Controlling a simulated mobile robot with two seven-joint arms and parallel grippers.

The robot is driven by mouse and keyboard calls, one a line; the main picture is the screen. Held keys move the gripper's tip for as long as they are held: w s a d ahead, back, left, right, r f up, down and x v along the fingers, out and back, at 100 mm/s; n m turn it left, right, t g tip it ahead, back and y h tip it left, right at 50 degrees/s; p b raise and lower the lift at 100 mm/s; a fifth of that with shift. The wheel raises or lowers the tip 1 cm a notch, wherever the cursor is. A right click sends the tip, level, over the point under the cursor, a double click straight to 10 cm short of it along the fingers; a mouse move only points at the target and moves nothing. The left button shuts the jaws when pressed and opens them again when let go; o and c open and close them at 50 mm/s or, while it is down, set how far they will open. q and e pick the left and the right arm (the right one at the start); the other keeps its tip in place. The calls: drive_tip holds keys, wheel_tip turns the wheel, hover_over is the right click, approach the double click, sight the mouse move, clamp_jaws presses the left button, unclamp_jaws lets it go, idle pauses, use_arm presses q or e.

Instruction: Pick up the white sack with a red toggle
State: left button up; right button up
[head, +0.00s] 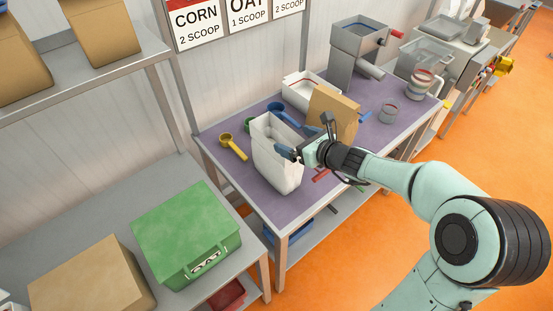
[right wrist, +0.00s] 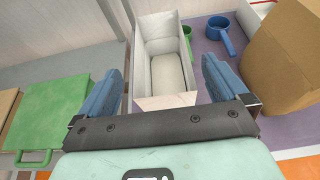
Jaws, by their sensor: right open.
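The white sack (head: 277,168) stands upright and open-topped on the purple tabletop, near its front left. In the right wrist view the sack (right wrist: 158,102) lies ahead, between and beyond the blue fingers, with a pale surface visible inside it. My right gripper (head: 293,153) is at the sack's right side in the head view. It also shows in the right wrist view (right wrist: 162,85), open with its fingers spread. I cannot tell whether they touch the sack. I cannot make out a red toggle on the sack. My left gripper is not in view.
A brown sack (head: 335,112) stands close behind my right gripper. A yellow scoop (head: 232,146) and a blue scoop (head: 281,112) lie near the white sack. A white bin (head: 303,90) and a grey machine (head: 357,55) stand behind. A green box (head: 187,230) is on the left bench.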

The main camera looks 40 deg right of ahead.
sight(282, 134)
drive_tip(key=x, duration=0.6)
drive_tip(key=shift+w, duration=0.45)
drive_tip(key=shift+f, duration=0.1)
drive_tip(key=c, duration=0.9)
drive_tip(key=shift+r, duration=0.2)
